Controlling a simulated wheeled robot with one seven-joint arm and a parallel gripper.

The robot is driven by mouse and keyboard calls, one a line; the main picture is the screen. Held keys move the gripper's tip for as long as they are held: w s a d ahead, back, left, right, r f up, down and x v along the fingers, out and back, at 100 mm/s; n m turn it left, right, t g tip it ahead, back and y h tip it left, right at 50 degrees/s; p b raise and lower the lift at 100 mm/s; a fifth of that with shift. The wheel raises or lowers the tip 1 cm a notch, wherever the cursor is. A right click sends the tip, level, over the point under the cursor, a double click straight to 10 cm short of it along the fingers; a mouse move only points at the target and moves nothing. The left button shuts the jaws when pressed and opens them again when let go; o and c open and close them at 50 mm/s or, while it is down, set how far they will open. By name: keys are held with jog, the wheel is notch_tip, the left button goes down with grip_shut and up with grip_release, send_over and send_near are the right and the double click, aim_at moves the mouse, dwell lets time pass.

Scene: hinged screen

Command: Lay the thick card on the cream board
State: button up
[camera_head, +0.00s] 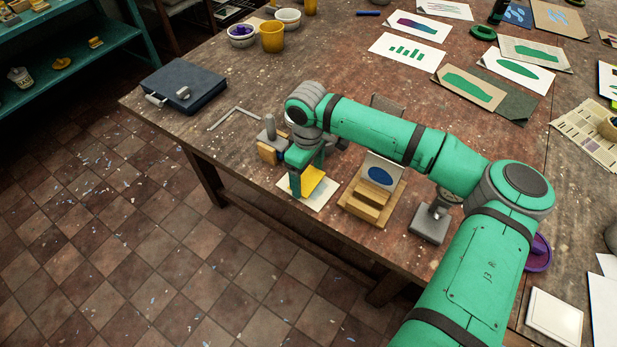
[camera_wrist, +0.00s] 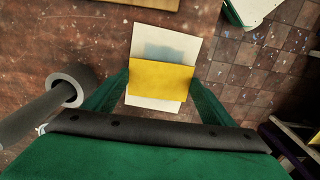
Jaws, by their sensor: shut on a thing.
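My gripper (camera_head: 308,178) points down near the front edge of the table. It is shut on a yellow card (camera_head: 312,184), which I take for the thick card. In the wrist view the yellow card (camera_wrist: 160,80) spans between the two fingers. A pale cream board (camera_head: 325,195) lies flat below it. In the wrist view the cream board (camera_wrist: 144,36) shows beyond and in front of the card, with a faint blue-grey patch. The card covers its middle. I cannot tell whether the card touches the board.
A wooden stand (camera_head: 362,207) holding a blue-dot card (camera_head: 381,174) is just right of the board. A grey metal block (camera_head: 430,223) stands farther right. A grey-and-wood tool (camera_head: 268,145) stands close left. A dark case (camera_head: 184,91) lies at the table's left end.

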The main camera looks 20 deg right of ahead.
jog(key=shift+f, duration=0.8)
jog(key=shift+d, duration=0.1)
